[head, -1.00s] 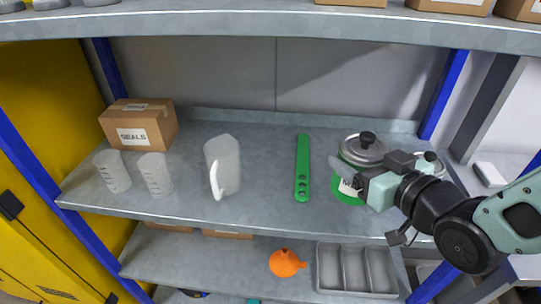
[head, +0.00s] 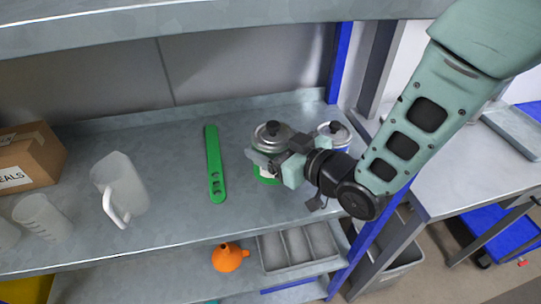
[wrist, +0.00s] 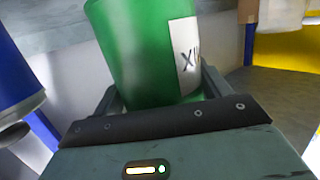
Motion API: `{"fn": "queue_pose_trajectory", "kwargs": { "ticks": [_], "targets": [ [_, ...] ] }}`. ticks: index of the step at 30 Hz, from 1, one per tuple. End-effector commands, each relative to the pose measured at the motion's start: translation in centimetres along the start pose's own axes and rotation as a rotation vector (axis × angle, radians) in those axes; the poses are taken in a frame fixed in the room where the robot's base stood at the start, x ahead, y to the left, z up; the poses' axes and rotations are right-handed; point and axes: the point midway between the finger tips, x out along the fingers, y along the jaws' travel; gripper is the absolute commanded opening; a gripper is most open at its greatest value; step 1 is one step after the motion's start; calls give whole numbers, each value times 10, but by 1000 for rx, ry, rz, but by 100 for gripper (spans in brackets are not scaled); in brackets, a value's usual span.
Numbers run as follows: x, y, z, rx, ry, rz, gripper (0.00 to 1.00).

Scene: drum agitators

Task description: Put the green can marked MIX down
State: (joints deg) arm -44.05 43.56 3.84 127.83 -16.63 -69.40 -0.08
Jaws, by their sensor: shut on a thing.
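The green can (head: 266,179) has a grey metal lid with a black knob and is at the right part of the middle shelf. My gripper (head: 268,163) is shut on its side, coming from the right. In the wrist view the green can (wrist: 140,50) sits between the two fingers (wrist: 160,95), slightly tilted in the picture. Its white label shows only part of the lettering. The can's base is mostly hidden by my gripper, so I cannot tell whether it touches the shelf (head: 170,190).
A blue can (head: 335,134) stands close on the right, by the blue post. A green slotted paddle (head: 215,165) lies to the left. Farther left are a white jug (head: 120,185), a beaker (head: 42,217) and a cardboard box (head: 28,158). Bare shelf separates paddle and jug.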

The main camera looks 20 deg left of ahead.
Motion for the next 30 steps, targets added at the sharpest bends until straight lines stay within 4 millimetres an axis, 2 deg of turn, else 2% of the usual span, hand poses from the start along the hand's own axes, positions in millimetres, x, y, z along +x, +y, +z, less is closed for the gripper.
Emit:
{"fn": "queue_pose_trajectory", "kwargs": {
  "ticks": [5,13,27,28,30],
  "targets": [
    [3,0,11,0,1,0,39],
    [9,0,41,0,1,0,39],
    [10,0,48,0,4,1,39],
    [10,0,48,0,1,1,81],
    [10,0,48,0,1,1,98]
  ]
}}
